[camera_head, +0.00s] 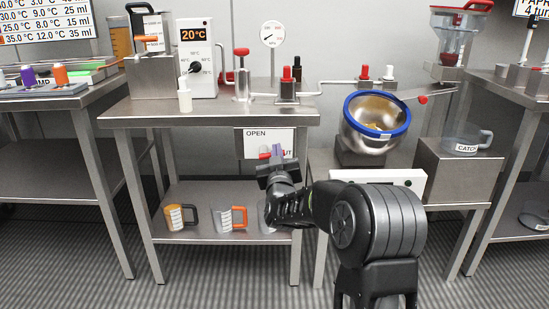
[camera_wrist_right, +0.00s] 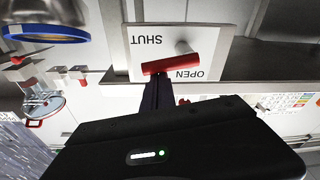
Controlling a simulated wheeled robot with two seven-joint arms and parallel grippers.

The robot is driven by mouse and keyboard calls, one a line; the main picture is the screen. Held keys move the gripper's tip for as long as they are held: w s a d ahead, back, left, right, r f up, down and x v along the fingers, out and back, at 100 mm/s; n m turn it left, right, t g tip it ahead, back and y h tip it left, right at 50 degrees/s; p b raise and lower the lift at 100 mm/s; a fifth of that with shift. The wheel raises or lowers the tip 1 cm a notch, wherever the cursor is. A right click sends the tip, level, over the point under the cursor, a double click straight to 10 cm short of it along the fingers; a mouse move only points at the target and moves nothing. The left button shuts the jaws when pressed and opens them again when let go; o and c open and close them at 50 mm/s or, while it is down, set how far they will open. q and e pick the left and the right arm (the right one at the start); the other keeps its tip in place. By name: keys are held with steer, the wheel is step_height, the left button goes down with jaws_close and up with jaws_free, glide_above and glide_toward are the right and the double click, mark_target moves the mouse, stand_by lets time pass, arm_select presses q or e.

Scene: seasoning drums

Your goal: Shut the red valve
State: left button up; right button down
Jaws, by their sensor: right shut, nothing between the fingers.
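The red valve handle (camera_head: 265,155) sits on a white plate (camera_head: 255,135) under the front edge of the middle table. The plate reads OPEN at its upper left and SHUT at its lower right, partly hidden. My right gripper (camera_head: 278,153) is shut and empty, its fingertips at the plate beside the handle. In the right wrist view, which is upside down, the red handle (camera_wrist_right: 170,65) lies nearly level beside the word OPEN, with a pale knob behind it. My fingertips (camera_wrist_right: 157,80) overlap the handle's lower edge; I cannot tell whether they touch. My left gripper is out of view.
The steel table (camera_head: 205,117) carries a temperature box (camera_head: 196,55) and a red-topped pump (camera_head: 241,75). Mugs (camera_head: 232,218) stand on the lower shelf. A blue-rimmed bowl (camera_head: 377,113) is to the right, near my right arm.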

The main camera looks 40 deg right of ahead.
steer(key=shift+s+d+f+b, duration=0.2)
steer(key=shift+f+b, duration=0.15)
steer(key=shift+f, duration=0.1)
stand_by(0.4)
step_height(320, 180, up, 5)
steer(key=p, duration=0.3)
steer(key=f+p+v, duration=0.1)
steer(key=v, duration=0.8)
steer(key=shift+a, duration=0.25)
